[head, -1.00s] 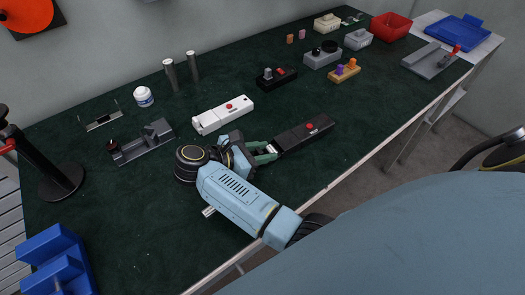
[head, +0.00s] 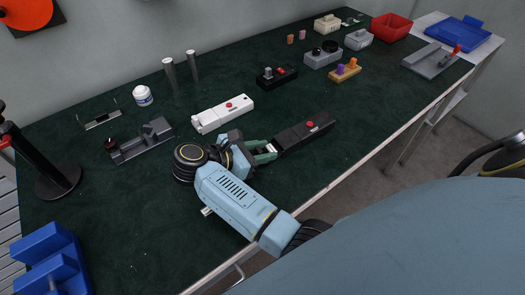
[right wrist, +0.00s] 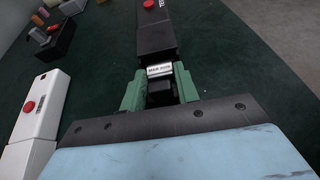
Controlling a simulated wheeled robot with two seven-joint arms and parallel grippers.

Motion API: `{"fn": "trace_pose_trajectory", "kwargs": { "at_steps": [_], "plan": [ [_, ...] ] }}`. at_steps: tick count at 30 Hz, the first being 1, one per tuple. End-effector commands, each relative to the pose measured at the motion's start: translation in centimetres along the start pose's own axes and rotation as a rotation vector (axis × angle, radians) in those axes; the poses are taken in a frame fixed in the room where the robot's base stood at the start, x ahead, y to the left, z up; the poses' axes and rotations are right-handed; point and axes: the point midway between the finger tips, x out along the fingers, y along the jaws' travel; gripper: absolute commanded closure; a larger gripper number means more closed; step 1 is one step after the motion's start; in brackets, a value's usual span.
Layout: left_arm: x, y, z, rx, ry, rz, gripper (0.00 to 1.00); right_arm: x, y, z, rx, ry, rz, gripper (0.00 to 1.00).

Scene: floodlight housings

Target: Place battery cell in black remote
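The black remote (head: 306,132) with a red button lies on the dark green mat, right of the middle; its near end shows in the right wrist view (right wrist: 156,40). My right gripper (head: 270,150) is at that end. In the right wrist view its two green fingers (right wrist: 160,75) stand on either side of a small silver-white battery cell (right wrist: 160,70) with dark lettering. The fingers appear to touch the cell's sides. The cell is against the remote's end; how deep it sits in the remote is hidden. My left gripper is not in view.
A white remote (head: 222,114) lies left of the black one. A grey fixture (head: 142,142), metal posts (head: 170,75) and a white jar (head: 143,96) stand further left. A black box (head: 277,77) stands behind. The mat right of the black remote is clear up to the table edge.

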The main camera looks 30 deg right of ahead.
Motion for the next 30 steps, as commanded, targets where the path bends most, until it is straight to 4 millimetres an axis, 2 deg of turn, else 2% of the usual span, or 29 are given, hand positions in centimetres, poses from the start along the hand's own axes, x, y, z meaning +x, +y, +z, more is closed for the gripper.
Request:
{"fn": "trace_pose_trajectory", "kwargs": {
  "at_steps": [1, 3, 4, 17, 24, 30],
  "plan": [
    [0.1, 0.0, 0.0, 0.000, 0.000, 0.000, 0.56, 0.4, -0.6, -1.2, -0.028, 0.017, -0.010, 0.58],
    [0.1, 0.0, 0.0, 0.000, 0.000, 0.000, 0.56, 0.4, -0.6, -1.2, -0.028, 0.017, -0.010, 0.49],
    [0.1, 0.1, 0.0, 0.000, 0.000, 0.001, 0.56, 0.4, -0.6, -1.2, -0.028, 0.017, -0.011, 0.48],
    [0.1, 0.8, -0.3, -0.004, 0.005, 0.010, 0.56, 0.4, -0.7, -1.2, -0.027, 0.017, -0.018, 0.48],
    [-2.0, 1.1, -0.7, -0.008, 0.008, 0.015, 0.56, -0.2, -0.7, 0.3, -0.028, 0.014, -0.017, 0.48],
    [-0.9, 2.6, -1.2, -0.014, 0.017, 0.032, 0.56, -4.4, -0.5, -0.1, -0.024, 0.021, -0.010, 0.48]
  ]
}}
